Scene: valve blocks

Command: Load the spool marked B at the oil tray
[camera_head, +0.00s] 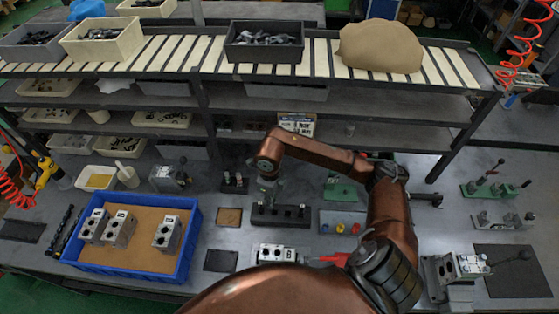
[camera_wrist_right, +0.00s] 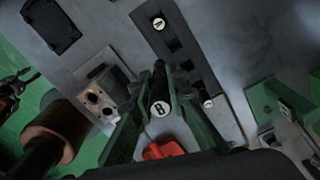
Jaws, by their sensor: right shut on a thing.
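My right gripper (camera_head: 268,192) points down over the black spool rack (camera_head: 268,217) at mid-bench. In the right wrist view, its green fingers (camera_wrist_right: 160,95) are shut around the spool marked B (camera_wrist_right: 159,108), whose white round label faces the camera. I cannot tell whether the spool is clear of the rack. A spool marked A (camera_wrist_right: 158,23) sits in the rack beyond the fingers. A small white tray with a yellowish floor (camera_head: 101,169), which looks like the oil tray, stands at the left. My left gripper is not in view.
A blue tray (camera_head: 187,262) with several valve blocks is at front left. A valve block (camera_head: 275,254) with a red handle (camera_head: 335,259) beside it is below the rack. A grey box with coloured buttons (camera_head: 341,216) stands right of the rack. Shelves line the back.

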